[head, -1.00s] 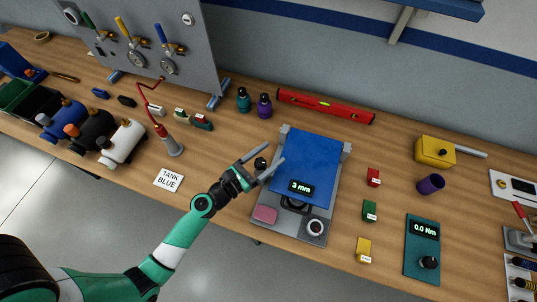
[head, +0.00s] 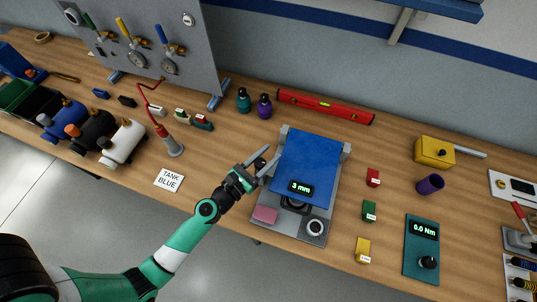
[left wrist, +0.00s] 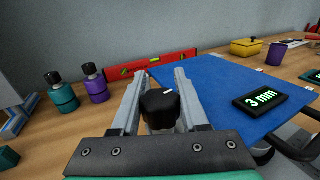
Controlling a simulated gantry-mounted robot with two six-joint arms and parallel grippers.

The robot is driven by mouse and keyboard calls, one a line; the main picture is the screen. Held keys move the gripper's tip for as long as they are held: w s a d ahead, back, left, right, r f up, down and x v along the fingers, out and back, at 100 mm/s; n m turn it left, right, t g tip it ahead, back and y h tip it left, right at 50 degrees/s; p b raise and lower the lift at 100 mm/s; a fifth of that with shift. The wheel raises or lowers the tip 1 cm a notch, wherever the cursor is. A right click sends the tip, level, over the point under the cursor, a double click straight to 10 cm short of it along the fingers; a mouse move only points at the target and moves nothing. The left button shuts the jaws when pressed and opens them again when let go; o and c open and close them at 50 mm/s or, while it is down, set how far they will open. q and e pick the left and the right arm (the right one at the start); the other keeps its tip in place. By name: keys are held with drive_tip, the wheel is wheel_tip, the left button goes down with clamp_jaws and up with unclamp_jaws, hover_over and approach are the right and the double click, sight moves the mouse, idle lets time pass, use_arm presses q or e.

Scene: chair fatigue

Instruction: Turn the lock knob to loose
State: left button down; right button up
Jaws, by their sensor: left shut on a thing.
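The black lock knob (left wrist: 160,110) stands between my left gripper's (left wrist: 160,73) two fingers in the left wrist view. A short white mark on its top points away and slightly right. In the head view the knob (head: 260,164) shows partly, at the left side of the grey fixture (head: 318,200) with the blue plate (head: 310,160). My left gripper (head: 275,152) is shut on the knob there. The display (head: 301,187) reads 3 mm, and it also shows in the left wrist view (left wrist: 263,98). My right gripper is not in view.
A pink block (head: 264,215) lies on the fixture's front left corner. Teal and purple bottles (head: 264,106) and a red level (head: 325,106) stand behind. Bare wood lies left of the fixture.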

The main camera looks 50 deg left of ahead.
use_arm(q)
drive_tip(key=n+y, duration=0.2)
drive_tip(key=y, duration=0.1)
drive_tip(key=shift+a+g+p, duration=0.15)
drive_tip(key=shift+g+p, duration=0.15)
drive_tip(key=shift+g, duration=0.1)
drive_tip(key=n+y, duration=0.1)
drive_tip(key=y, duration=0.1)
drive_tip(key=shift+s+a+n+g+y, duration=0.1)
drive_tip(key=shift+a+n+g+y, duration=0.15)
drive_tip(key=shift+n+g+y, duration=0.15)
drive_tip(key=shift+s+a+n+g+y+b, duration=0.2)
drive_tip(key=shift+n+g+y+b, duration=0.1)
drive_tip(key=shift+n+g+y, duration=0.55)
drive_tip(key=shift+s+a+n+g+y+b, duration=0.1)
drive_tip(key=shift+a+n+g+y+b, duration=0.15)
drive_tip(key=shift+n+g+y, duration=0.55)
drive_tip(key=shift+s+a+n+g+y+b, duration=0.15)
drive_tip(key=shift+n+g+y+b, duration=0.25)
drive_tip(key=shift+y, duration=0.75)
drive_tip(key=shift+n, duration=0.25)
drive_tip(key=shift+c, duration=2.1)
unclamp_jaws()
